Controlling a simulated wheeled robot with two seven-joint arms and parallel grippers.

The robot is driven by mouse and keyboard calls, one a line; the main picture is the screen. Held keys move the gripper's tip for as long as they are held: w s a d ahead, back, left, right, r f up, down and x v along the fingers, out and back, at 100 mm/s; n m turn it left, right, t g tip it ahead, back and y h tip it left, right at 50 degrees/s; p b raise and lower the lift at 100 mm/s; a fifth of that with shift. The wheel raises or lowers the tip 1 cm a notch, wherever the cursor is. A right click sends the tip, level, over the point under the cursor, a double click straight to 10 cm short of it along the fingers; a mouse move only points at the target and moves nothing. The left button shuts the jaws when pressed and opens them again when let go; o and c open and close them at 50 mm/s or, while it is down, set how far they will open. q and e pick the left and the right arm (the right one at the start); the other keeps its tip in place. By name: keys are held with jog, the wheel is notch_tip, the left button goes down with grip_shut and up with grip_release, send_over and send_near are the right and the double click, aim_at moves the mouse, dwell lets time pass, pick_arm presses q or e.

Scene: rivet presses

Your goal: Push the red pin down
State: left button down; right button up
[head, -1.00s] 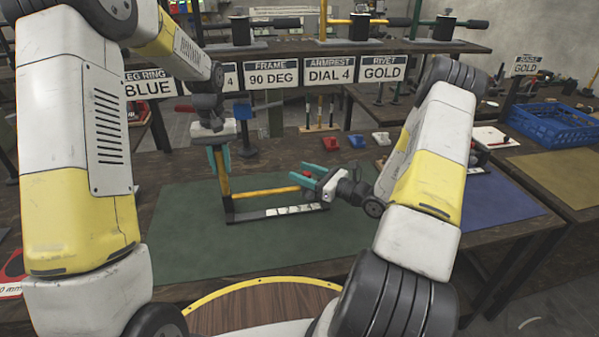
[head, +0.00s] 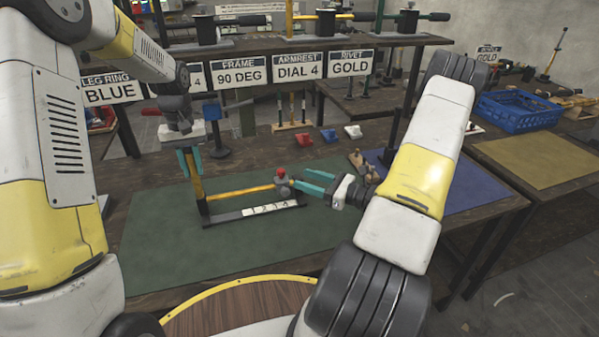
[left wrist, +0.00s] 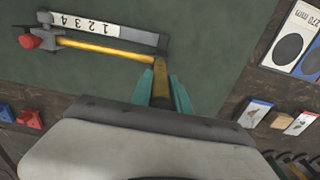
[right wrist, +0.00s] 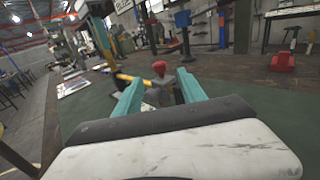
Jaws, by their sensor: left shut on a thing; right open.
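The red pin (head: 281,170) is a small red knob on top of a grey block at the right end of a yellow bar. The bar belongs to an L-shaped yellow frame (head: 240,194) with a dark base strip numbered 1 to 4. The pin also shows in the left wrist view (left wrist: 30,41) and the right wrist view (right wrist: 158,66). My left gripper (head: 189,170) is shut on the upright yellow post of the frame. My right gripper (head: 302,180) is open and empty, just right of the pin, its fingers pointing at the block.
The frame stands on a green mat (head: 160,250). Behind it are red, blue and white small blocks (head: 329,135) and a shelf with signs (head: 240,77). A blue mat (head: 460,190) and blue crate (head: 520,115) are to the right.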

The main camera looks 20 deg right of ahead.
pick_arm(q)
jog(key=c, duration=1.2)
grip_release()
jog(key=shift+o, duration=0.2)
notch_tip(320, 180, up, 11)
jog(key=shift+r, duration=0.5)
jog(key=s+a+r+t+h, duration=0.1)
jog(key=s+a+r+t, duration=0.3)
jog(key=s+r, duration=0.6)
pick_arm(e)
jog(key=s+a+r+n+g+h, duration=0.1)
jog(key=s+a+r+n+g, duration=1.05)
jog(key=a+r+n, duration=0.35)
pick_arm(q)
jog(key=s+a+f+t, duration=0.1)
jog(key=s+f, duration=0.1)
jog(key=s, duration=0.6)
jog(key=s+a+f+t+h, duration=0.1)
jog(key=s+a, duration=0.1)
jog(key=s, duration=0.7)
jog(key=shift+s+f+m, duration=0.2)
jog(key=shift+f+m, duration=0.1)
jog(key=shift+f, duration=0.05)
pick_arm(e)
jog(key=s+d+r+n+t+h, duration=0.5)
jog(key=s+r+n+h, duration=0.4)
jog(key=n, duration=0.3)
jog(key=shift+s+r+n+h, duration=0.3)
jog(key=shift+r, duration=0.45)
